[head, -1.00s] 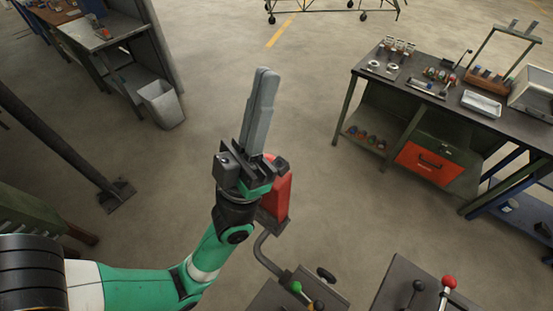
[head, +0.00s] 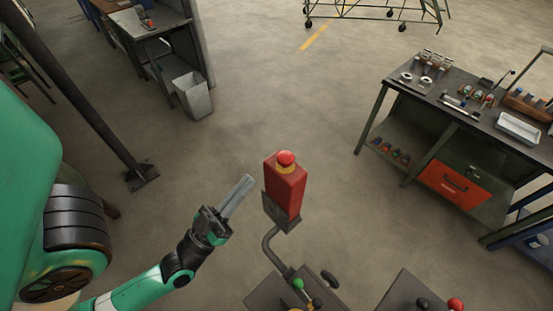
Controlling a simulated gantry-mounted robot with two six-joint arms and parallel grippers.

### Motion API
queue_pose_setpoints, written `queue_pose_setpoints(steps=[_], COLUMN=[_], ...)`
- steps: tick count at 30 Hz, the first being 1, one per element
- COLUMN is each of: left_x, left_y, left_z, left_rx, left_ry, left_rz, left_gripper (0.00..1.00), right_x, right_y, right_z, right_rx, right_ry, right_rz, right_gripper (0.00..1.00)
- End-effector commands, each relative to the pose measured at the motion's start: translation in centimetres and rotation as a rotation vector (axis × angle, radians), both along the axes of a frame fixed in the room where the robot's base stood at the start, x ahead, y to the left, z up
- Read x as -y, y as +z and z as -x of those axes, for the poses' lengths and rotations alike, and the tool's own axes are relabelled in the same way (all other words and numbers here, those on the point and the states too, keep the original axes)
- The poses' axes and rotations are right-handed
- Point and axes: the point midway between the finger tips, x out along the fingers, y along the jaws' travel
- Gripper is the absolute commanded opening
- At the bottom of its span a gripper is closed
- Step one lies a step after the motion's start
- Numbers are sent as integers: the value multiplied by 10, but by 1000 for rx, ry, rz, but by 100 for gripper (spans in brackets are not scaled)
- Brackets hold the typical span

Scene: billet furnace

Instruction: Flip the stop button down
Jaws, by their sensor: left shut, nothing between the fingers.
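The stop button (head: 286,157) is a round red mushroom head on a yellow collar. It sits on top of a red box (head: 285,190), held by a bent grey post in the middle of the head view. My left gripper (head: 247,181) is shut and empty. It is left of the red box, its fingers pointing up and right, with a small gap showing between the fingertips and the box in the picture. My right gripper is not in view.
Below the box are control consoles with a green knob (head: 298,284), dark knobs and a red knob (head: 456,304). A workbench (head: 470,125) with tools stands at right. A grey bin (head: 192,96) and a dark pole (head: 80,95) are at left. Open floor lies between.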

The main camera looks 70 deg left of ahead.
Motion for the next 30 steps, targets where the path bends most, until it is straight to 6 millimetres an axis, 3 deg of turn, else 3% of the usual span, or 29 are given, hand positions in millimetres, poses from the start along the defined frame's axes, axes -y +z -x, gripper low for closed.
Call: queue_pose_setpoints(steps=[8, 20, 21, 24, 30], left_x=[-8, -44, -43, -42, -42], left_y=[12, 55, 37, 21, 8], left_z=[-15, -80, -81, -83, -85], left_rx=[6, 5, -3, -3, 1], left_ry=[1, 0, -2, -2, -1], left_rz=[-2, -3, 2, 1, -1], left_gripper=[0, 0, 0, 0, 0], right_x=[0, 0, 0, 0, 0], right_y=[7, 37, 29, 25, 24], right_z=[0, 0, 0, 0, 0], right_rx=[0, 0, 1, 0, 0], right_ry=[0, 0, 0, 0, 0], right_rz=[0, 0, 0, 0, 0], right_gripper=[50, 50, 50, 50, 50])
